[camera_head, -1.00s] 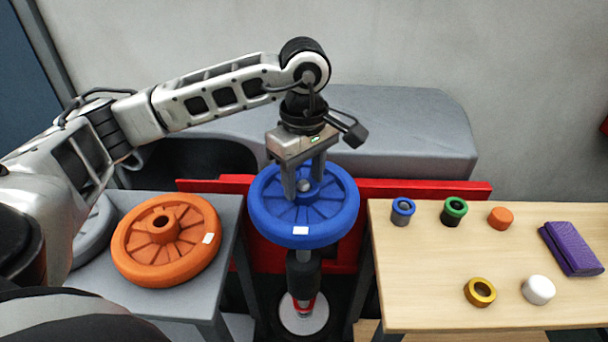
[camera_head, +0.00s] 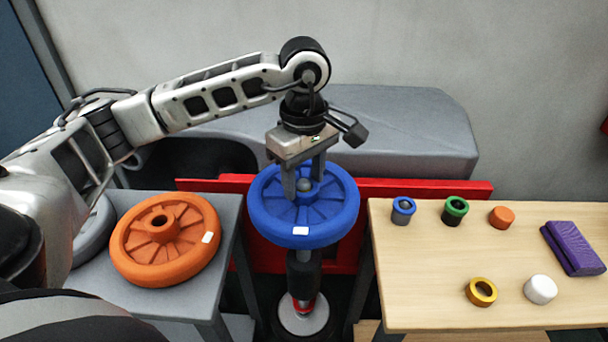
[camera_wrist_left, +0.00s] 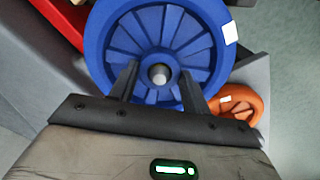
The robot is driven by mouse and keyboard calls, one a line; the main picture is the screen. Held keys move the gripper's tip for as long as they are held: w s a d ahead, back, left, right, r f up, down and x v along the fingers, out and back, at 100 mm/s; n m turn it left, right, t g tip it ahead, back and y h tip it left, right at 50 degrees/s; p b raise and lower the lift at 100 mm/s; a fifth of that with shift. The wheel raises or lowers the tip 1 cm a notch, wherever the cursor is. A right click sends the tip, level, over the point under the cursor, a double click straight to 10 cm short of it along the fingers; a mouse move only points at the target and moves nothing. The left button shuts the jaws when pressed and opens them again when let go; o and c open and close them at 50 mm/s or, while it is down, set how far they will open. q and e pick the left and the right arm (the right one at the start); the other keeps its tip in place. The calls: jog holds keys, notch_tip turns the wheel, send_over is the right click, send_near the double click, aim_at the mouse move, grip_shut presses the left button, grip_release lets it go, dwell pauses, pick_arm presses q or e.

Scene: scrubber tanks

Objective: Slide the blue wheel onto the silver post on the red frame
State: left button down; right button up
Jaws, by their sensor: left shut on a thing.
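The blue wheel (camera_head: 330,218) lies nearly flat in front of the red frame (camera_head: 425,190). A rounded silver post tip (camera_head: 305,185) shows in the wheel's hub, between my fingers; it also shows in the left wrist view (camera_wrist_left: 158,74). My left gripper (camera_head: 303,190) comes from above and is shut on the wheel's hub, one finger on each side of the post tip. The wheel shows in the left wrist view (camera_wrist_left: 105,45) too. The wheel hides the lower post, so I cannot tell how far down it sits. My right gripper is not in view.
An orange wheel (camera_head: 140,262) lies on a grey table (camera_head: 228,235) at left. A wooden table (camera_head: 420,280) at right holds several small rings and caps and a purple case (camera_head: 572,248). A grey machine body (camera_head: 420,130) stands behind the frame.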

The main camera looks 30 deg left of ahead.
pick_arm(q)
jog(key=shift+f+b, duration=0.4)
jog(key=shift+b, duration=0.35)
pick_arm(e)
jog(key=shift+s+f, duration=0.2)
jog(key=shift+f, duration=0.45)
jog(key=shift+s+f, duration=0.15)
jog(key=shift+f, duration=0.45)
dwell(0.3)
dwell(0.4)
pick_arm(q)
jog(key=c, duration=0.6)
grip_release()
jog(key=shift+f, duration=0.1)
jog(key=shift+r, duration=0.3)
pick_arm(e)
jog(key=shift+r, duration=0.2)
pick_arm(q)
jog(key=shift+r+p, duration=0.85)
jog(key=shift+r, duration=0.3)
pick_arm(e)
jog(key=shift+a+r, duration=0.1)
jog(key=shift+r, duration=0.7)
pick_arm(q)
jog(key=shift+r, duration=0.25)
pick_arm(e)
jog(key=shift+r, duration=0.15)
